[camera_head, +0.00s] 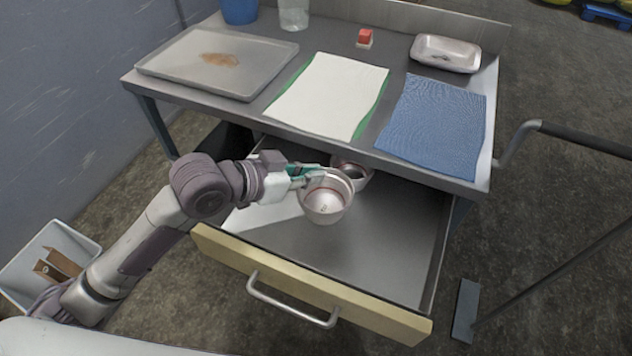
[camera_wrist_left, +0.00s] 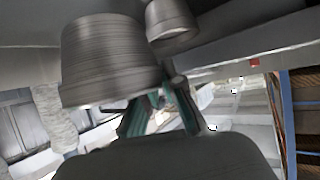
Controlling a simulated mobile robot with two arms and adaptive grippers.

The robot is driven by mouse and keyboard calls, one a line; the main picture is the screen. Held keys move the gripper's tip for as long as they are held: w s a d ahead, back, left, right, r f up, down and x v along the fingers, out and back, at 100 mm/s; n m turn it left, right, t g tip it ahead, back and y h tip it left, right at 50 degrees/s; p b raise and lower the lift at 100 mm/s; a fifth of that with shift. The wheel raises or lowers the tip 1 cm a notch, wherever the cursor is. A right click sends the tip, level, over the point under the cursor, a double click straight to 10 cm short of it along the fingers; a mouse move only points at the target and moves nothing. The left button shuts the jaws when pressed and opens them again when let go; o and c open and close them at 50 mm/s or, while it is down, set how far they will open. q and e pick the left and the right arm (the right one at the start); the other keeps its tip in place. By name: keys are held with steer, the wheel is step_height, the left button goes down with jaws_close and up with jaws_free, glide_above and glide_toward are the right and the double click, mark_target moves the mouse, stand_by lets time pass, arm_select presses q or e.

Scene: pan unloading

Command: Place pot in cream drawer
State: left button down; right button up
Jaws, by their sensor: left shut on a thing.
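A small metal pot (camera_head: 326,203) is held by its rim over the open cream drawer (camera_head: 310,288). My left gripper (camera_head: 314,176) is shut on it, coming from the left. The pot looks upright in the head view; I cannot tell whether its base touches the drawer floor. A second metal pot (camera_head: 352,170) is just behind it, partly hidden, toward the back of the drawer. In the left wrist view the held pot (camera_wrist_left: 110,60) is large beside my teal-padded fingers (camera_wrist_left: 160,108), with the second pot (camera_wrist_left: 171,20) near it. My right gripper is not in view.
The table (camera_head: 400,73) above the drawer holds a grey tray (camera_head: 160,72), a white-and-green cloth (camera_head: 330,97), a blue cloth (camera_head: 435,125), a metal dish (camera_head: 446,52) and a red sponge (camera_head: 365,37). The drawer's right and front floor is clear.

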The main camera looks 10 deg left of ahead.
arm_select(q)
steer(key=w+f, duration=0.1)
steer(key=f, duration=0.1)
steer(key=w+f, duration=0.3)
steer(key=f, duration=0.2)
steer(key=shift+w+a, duration=0.2)
steer(key=shift+w, duration=0.15)
steer(key=c, duration=1.3)
jaws_free()
steer(key=shift+r, duration=0.1)
steer(key=v, duration=1.2)
steer(key=shift+b, duration=0.3)
